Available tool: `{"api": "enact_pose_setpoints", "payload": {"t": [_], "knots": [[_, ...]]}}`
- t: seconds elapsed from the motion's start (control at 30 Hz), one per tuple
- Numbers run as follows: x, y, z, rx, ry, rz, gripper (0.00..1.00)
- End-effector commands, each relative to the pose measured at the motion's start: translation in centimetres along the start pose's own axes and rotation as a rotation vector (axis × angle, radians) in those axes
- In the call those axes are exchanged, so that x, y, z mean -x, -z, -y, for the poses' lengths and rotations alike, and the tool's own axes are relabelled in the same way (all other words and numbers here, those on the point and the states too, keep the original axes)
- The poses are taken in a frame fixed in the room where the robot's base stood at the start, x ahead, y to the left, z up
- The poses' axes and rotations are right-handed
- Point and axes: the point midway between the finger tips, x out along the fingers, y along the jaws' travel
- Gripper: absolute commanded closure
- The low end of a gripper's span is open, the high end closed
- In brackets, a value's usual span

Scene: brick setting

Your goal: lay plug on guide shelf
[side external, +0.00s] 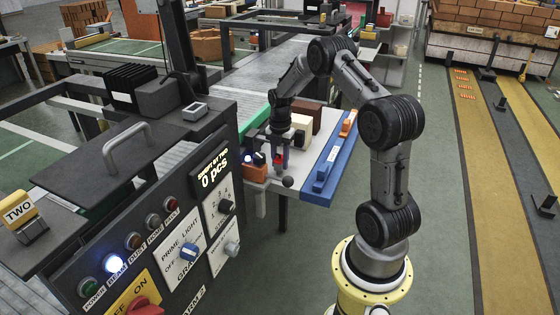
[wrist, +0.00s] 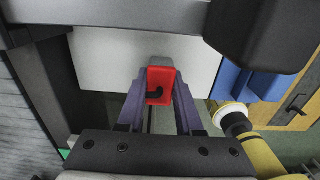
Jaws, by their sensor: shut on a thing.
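The plug appears to be the red piece (wrist: 160,78) between my fingers in the wrist view; a grey part shows at its far end and a dark hook-like shape on its face. In the side view the red piece (side external: 279,160) is small and partly hidden by my gripper (side external: 278,165). My gripper also shows in the wrist view (wrist: 158,92), shut on it, over the pale table top. The guide shelf appears to be the blue ledge (side external: 318,194) along the table's right edge. A blue block (side external: 326,163) lies on it. The ledge is right of my gripper.
An orange block (side external: 348,123) lies at the ledge's far end. Cream (side external: 301,130) and brown (side external: 317,118) blocks stand behind my gripper. An orange box (side external: 255,172) and a dark ball (side external: 288,182) are close by. A control panel (side external: 190,215) stands at left.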

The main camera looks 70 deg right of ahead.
Motion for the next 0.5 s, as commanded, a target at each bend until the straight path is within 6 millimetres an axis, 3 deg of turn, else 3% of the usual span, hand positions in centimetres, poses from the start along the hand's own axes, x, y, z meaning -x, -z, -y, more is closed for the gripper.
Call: {"api": "enact_pose_setpoints", "payload": {"t": [0.1,0.13,0.3,0.5], "knots": [[-0.31,0.01,0.01,0.0,0.001,-0.001,1.0],[-0.36,0.02,0.02,0.0,0.001,-0.001,0.64],[-0.32,0.02,0.02,0.0,0.001,-0.001,0.36],[-0.3,0.02,0.02,0.0,0.001,-0.001,0.36]]}}
